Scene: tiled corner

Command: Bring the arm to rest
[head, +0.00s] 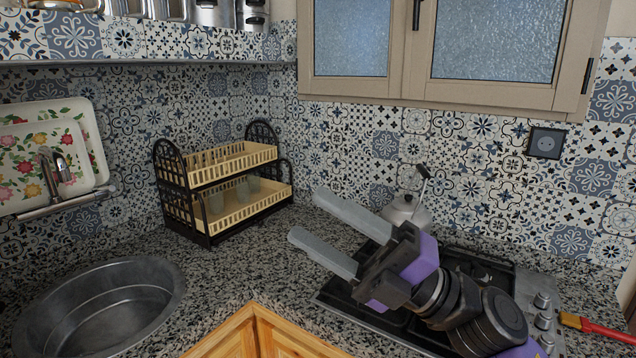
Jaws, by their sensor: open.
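My gripper (334,233) reaches in from the lower right in the head view. Its two long grey fingers point to the upper left and stand wide apart, with nothing between them. It hangs above the counter and the left part of the black gas hob (345,299). My wrist and the gripper's black and purple body hide much of the hob. A pale kettle (405,213) stands behind the gripper, partly covered by it.
A two-tier rack (217,236) with cups stands in the corner. A round metal sink (98,312) is at the lower left, below a tap (52,172). A red-handled brush (597,327) lies right of the hob. A window (455,45) is above. The speckled counter (235,268) before the rack is clear.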

